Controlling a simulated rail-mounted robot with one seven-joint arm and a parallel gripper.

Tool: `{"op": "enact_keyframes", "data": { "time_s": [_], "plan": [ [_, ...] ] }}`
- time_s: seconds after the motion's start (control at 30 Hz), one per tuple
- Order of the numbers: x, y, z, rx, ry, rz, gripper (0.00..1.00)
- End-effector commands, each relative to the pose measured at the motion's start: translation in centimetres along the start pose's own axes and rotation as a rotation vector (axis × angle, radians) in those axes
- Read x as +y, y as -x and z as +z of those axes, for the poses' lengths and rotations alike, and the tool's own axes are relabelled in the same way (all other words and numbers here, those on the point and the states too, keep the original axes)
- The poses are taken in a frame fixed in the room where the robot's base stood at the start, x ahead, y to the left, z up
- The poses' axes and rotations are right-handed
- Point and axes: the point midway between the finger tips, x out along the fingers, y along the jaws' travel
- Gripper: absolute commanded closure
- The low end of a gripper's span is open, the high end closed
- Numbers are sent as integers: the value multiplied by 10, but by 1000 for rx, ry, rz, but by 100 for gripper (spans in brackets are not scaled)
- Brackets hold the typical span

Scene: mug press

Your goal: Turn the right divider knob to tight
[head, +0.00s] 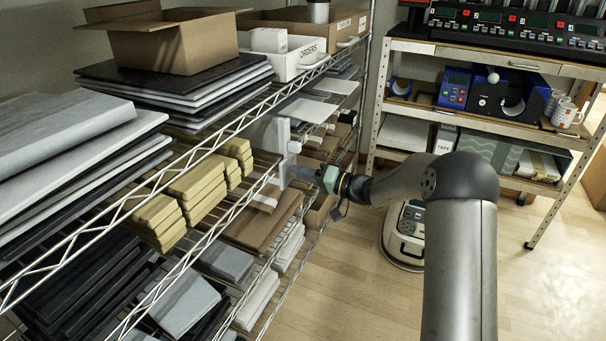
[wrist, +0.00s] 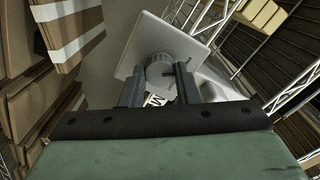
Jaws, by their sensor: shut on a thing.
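The right divider shows in the wrist view as a light grey plate (wrist: 152,29) with a round grey ribbed knob (wrist: 159,63) on it. My gripper (wrist: 159,76) has one finger on each side of the knob and is shut on it. A small white label with dark lettering shows between the fingers below the knob; I cannot read it in full. In the head view the pale divider (head: 283,145) stands upright on the wire shelf, with my gripper (head: 297,174) at its front edge. The knob is hidden there, and its setting cannot be told.
A round floor machine (head: 405,235) stands below my arm. Open floor lies in front.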

Motion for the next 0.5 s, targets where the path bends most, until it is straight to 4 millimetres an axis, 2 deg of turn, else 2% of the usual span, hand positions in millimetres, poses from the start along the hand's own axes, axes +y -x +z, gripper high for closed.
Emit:
{"op": "enact_keyframes", "data": {
  "time_s": [0.27, 0.5],
  "plan": [
    [0, 0, 0, 1, -66, -1, 94],
    [1, 1, 0, 1, -233, 0, 94]
  ]
}}
